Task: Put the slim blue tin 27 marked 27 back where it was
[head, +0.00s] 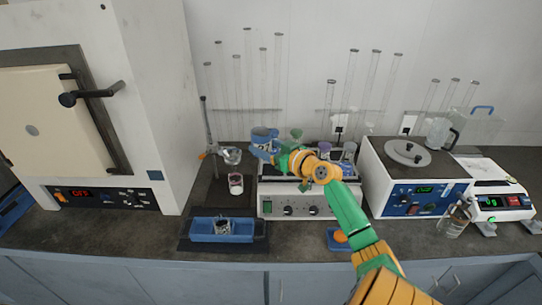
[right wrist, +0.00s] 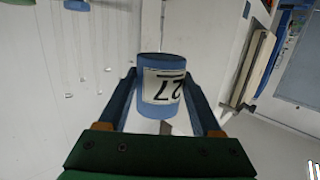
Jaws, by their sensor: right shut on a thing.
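The slim blue tin 27 (head: 262,133) is held up in the head view, above the left end of the shaker (head: 285,205). My right gripper (head: 268,148) is shut on it. In the right wrist view the tin (right wrist: 150,118) sits between the two blue fingers of the gripper (right wrist: 162,85). Its white label shows 27, upside down in that picture. The fingers press on its sides. My left gripper is not in view.
Several containers, one with a purple top (head: 324,147), stand on the shaker behind my arm. A labelled jar (head: 236,184) stands left of it. A blue tray (head: 198,232) holds a small tin. A hotplate-like device (head: 412,190) stands right. Tall glass tubes line the wall.

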